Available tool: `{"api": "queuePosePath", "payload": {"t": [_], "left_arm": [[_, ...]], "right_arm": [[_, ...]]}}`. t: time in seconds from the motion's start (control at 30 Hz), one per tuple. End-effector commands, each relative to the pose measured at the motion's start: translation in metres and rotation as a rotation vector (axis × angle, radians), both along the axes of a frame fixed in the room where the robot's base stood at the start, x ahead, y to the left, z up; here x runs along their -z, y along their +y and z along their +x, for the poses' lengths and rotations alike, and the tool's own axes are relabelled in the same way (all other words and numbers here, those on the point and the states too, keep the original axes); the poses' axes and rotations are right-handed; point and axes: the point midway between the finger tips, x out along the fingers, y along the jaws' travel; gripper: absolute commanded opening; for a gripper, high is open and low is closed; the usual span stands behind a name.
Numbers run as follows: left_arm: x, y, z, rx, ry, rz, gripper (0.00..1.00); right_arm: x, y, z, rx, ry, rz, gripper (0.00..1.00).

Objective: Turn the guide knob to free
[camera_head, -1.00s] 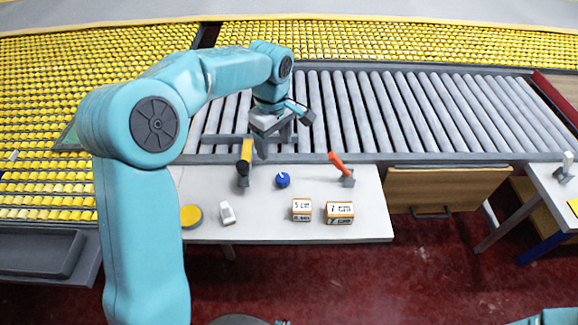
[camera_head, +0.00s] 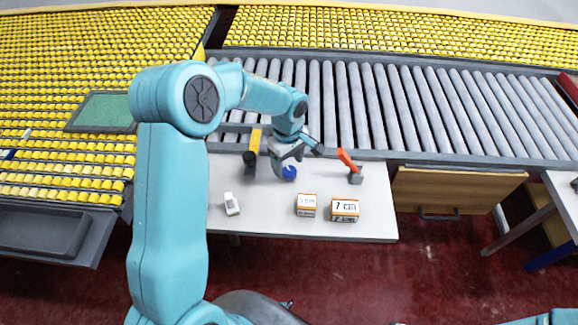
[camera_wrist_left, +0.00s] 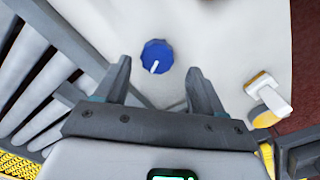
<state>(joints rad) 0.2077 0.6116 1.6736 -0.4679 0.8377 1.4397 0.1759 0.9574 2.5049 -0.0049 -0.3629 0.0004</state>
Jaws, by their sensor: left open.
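The guide knob (camera_head: 289,172) is a small blue dial on the white table, partly hidden by my left gripper in the head view. In the left wrist view the knob (camera_wrist_left: 157,57) shows whole, with a white pointer line running down and slightly left. My left gripper (camera_head: 283,160) is over the table just behind the knob. In the left wrist view its two fingers (camera_wrist_left: 160,78) are spread apart with nothing between them, and the knob lies beyond their tips. Whether the fingers touch anything is not visible. My right gripper is not in view.
An orange-red lever (camera_head: 346,160) stands right of the knob, and a yellow-and-black handle (camera_head: 252,148) left of it. Two labelled boxes, 5 cm (camera_head: 306,205) and 7 cm (camera_head: 344,210), and a white block (camera_head: 231,204) are in front. Grey rollers (camera_head: 430,110) lie behind.

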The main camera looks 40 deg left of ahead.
Motion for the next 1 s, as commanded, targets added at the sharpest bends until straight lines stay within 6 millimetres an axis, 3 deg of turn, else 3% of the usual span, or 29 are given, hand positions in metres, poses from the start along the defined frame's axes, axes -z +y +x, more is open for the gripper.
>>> {"api": "queuePosePath", "payload": {"t": [0.2, 0.57, 0.73, 0.77, 1.0], "left_arm": [[0.03, 0.0, 0.002, -0.001, 0.002, -0.001, 0.69], [0.036, 0.0, 0.004, 0.0, 0.0, 0.0, 0.69], [0.036, 0.0, 0.004, 0.0, 0.0, 0.0, 0.17], [0.036, 0.0, 0.004, -0.001, 0.0, 0.0, 0.13], [0.036, 0.0, 0.004, 0.013, 0.0, 0.0, 0.13]], "right_arm": [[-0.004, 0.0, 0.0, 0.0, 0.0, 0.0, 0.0], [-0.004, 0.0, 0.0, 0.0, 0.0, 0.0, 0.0], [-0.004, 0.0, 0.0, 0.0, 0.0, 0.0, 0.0], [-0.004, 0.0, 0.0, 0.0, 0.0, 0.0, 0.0], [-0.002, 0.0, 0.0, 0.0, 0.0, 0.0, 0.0]]}}
